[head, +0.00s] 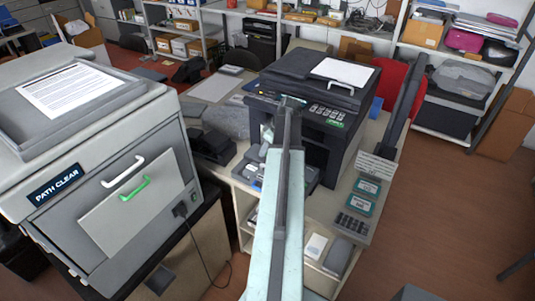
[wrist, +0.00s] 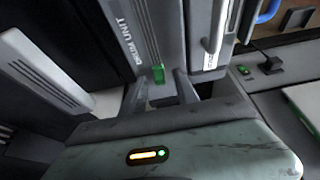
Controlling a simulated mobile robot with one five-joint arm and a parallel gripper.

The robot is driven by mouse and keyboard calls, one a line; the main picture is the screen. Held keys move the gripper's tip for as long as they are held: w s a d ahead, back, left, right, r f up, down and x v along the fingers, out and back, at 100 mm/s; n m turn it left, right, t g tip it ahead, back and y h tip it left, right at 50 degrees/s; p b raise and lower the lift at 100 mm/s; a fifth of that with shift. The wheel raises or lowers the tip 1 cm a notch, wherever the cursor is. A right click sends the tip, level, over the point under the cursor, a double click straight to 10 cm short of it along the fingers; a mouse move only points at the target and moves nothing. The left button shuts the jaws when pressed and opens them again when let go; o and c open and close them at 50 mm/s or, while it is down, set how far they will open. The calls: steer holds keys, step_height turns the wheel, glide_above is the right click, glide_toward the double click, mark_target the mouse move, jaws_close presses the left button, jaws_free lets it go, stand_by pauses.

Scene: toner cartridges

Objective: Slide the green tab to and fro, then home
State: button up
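The green tab (wrist: 158,74) is a small bright block on a dark grey part lettered DRUM UNIT (wrist: 133,45), in the upper middle of the wrist view. My gripper (wrist: 160,82) shows there as two grey fingers, one on each side of the tab, with a gap between them. It looks open, and I cannot tell whether either finger touches the tab.
A large grey machine (head: 130,175) with a PATH CLEAR sign and white and green handles stands at the left. Shelves line the back, and open floor (head: 450,210) lies to the right.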

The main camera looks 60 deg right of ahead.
steer(key=shift+r, duration=0.1)
jaws_close()
stand_by(1.3)
